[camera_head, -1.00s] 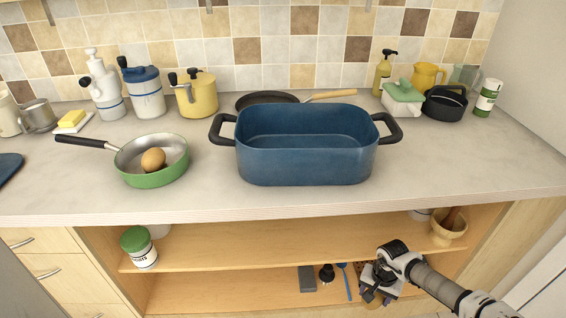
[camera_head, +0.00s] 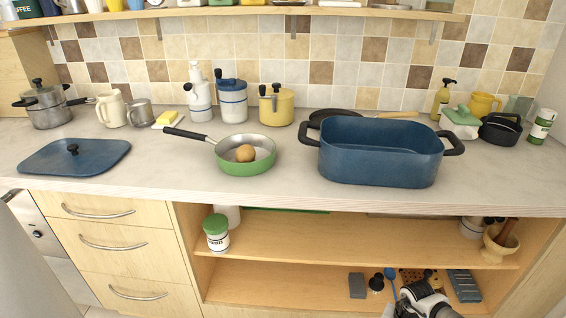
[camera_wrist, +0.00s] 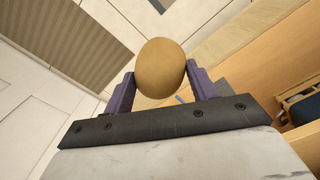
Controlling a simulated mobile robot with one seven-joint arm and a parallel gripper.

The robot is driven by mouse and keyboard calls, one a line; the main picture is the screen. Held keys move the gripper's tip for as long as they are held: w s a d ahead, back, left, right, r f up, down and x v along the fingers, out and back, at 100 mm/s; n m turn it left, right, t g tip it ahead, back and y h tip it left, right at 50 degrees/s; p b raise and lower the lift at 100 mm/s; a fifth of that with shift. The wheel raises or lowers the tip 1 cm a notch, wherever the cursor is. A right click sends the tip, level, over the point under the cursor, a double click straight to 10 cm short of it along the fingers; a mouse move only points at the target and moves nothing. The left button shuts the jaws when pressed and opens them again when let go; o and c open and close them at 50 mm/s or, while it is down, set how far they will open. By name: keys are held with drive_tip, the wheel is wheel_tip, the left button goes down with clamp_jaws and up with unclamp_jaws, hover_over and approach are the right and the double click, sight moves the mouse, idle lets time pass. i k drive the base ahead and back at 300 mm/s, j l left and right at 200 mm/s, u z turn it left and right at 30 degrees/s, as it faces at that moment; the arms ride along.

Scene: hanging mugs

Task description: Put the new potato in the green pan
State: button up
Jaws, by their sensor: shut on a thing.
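The green pan (camera_head: 246,168) stands on the counter in the head view, with its black handle pointing left. A round brown potato-like thing (camera_head: 245,153) lies in it. In the wrist view, my gripper (camera_wrist: 160,78) is shut on a smooth tan new potato (camera_wrist: 159,62), with one purple finger on each side of it. In the head view, my arm shows at the bottom edge, right of centre, in front of the lower shelf and well below the pan. The fingers and held potato cannot be made out there.
A large blue roasting pot (camera_head: 380,165) stands right of the pan, its left handle close by. A blue lid (camera_head: 75,157) lies to the left. Canisters and a yellow pot (camera_head: 276,105) stand behind. The open shelves (camera_head: 350,235) lie below the counter edge.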

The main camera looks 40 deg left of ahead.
sight(254, 165)
drive_tip(key=u, duration=1)
